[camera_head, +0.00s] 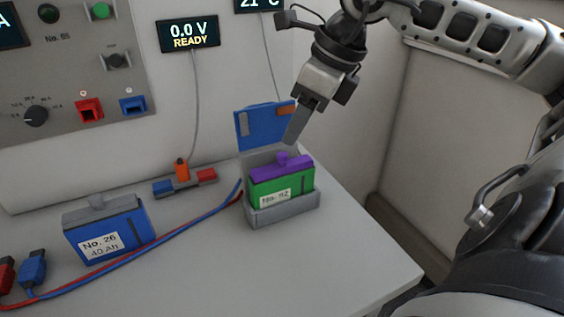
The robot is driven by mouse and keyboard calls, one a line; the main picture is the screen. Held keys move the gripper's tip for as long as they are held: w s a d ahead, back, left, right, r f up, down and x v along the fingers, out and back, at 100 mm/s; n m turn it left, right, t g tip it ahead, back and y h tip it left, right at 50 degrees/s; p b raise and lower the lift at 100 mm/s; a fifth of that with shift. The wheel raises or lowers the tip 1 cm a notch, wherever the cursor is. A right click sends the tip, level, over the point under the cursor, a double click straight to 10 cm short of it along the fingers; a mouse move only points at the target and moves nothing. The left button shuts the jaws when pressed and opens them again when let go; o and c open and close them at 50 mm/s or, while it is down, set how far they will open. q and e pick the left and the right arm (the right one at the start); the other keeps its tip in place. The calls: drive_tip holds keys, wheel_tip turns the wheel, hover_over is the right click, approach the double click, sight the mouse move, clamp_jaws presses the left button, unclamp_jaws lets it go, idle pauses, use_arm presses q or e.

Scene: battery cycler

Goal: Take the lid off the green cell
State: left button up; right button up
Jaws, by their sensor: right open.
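The green cell (268,192) stands upright in a grey holder (284,215) near the middle of the bench, with a white label reading "No." and a partly blurred number. A purple lid (265,175) with a small purple knob covers its top. My right gripper (293,138) hangs above the knob, pointing down and slightly left, apart from the lid. It is open, though its fingers overlap edge-on in this view, and nothing shows between them. My left gripper is not in view.
A blue panel (262,130) stands close behind the cell. A blue cell (112,232) marked No. 26 stands at left. Red and blue cables (170,238) cross the bench (300,280). A small orange, blue and red fixture (183,181) sits behind. The front right of the bench is clear.

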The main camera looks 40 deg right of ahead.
sight(283, 154)
drive_tip(key=p+x, duration=0.1)
drive_tip(key=x, duration=0.4)
drive_tip(key=shift+d+f, duration=0.1)
drive_tip(key=shift+f, duration=0.1)
drive_tip(key=shift+w+a+f, duration=0.2)
drive_tip(key=shift+f, duration=0.25)
clamp_jaws()
